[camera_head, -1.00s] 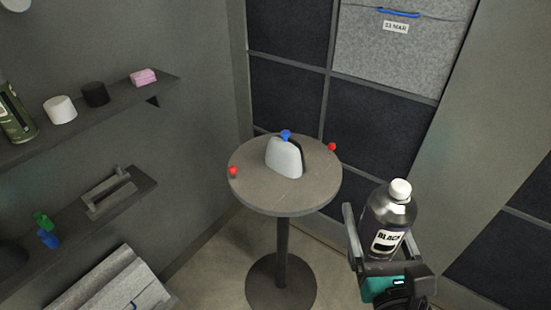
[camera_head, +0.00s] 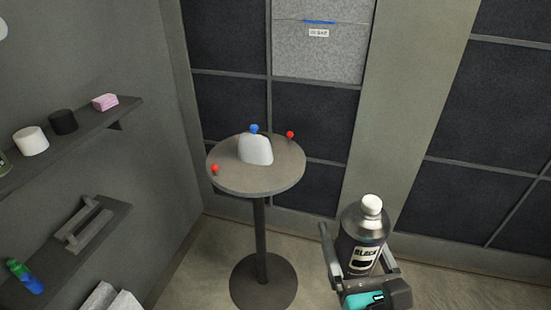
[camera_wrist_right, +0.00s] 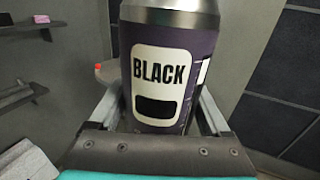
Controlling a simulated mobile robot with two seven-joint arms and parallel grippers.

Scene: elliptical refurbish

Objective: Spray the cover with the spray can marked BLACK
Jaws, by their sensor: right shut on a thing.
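The spray can (camera_head: 363,240) has a white cap and a label reading BLACK. My right gripper (camera_head: 358,272) is shut on it and holds it upright, to the right of the round table. In the right wrist view the can (camera_wrist_right: 165,75) fills the middle, label facing the camera, between the two fingers of the gripper (camera_wrist_right: 165,125). The cover (camera_head: 256,150), a pale rounded shell, stands on the round grey table (camera_head: 235,181). The can is apart from the cover. My left gripper is in neither current view.
A blue knob (camera_head: 254,129) shows behind the cover, and red knobs (camera_head: 215,168) (camera_head: 290,135) stand at the table's edge. Wall shelves (camera_head: 85,122) at the left hold a white cap, a black cap, a pink block and a handle. Floor right of the table stand is clear.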

